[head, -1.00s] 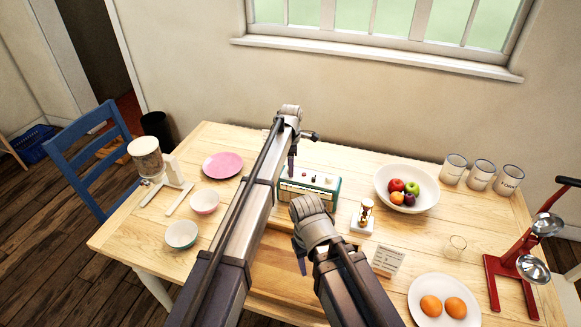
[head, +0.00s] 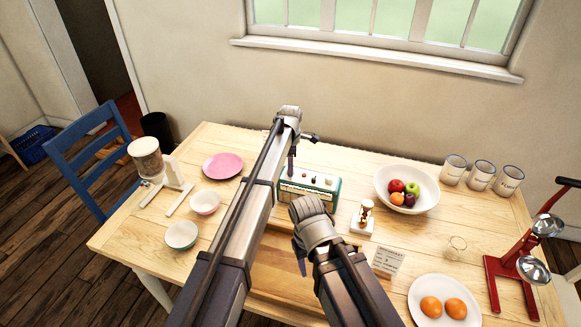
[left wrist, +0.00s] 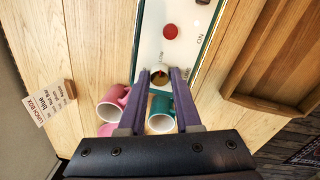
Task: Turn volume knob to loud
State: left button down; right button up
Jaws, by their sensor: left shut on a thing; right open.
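The teal radio (head: 322,202) with a pale top panel stands on the wooden table, partly hidden by my left arm. In the left wrist view its panel (left wrist: 147,45) carries a round knob (left wrist: 160,77) with a dark and yellowish top, a red knob (left wrist: 170,32) and a small switch beside the word ON. My left gripper (head: 291,172) points down at the radio's left end; in its wrist view its fingers (left wrist: 160,74) are shut on the round knob. A small label by that knob is hard to read. My right gripper (head: 300,256) is open in front of the radio.
A fruit bowl (head: 420,205), an hourglass (head: 363,217) and a card (head: 388,260) stand to the right. A pink plate (head: 223,166) lies left.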

pick_arm(q)
jog(key=m, duration=0.7)
jog(key=shift+m, duration=0.4)
jog(key=m, duration=0.4)
jog(key=shift+h, duration=0.3)
jog(key=m, duration=0.8)
jog(key=shift+w+m+g, duration=0.1)
jog(key=shift+m+g, duration=0.2)
jog(key=shift+g, duration=0.1)
jog(key=m, duration=0.3)
jog(key=shift+m, duration=0.3)
jog(key=m, duration=0.3)
jog(key=shift+m, duration=2.1)
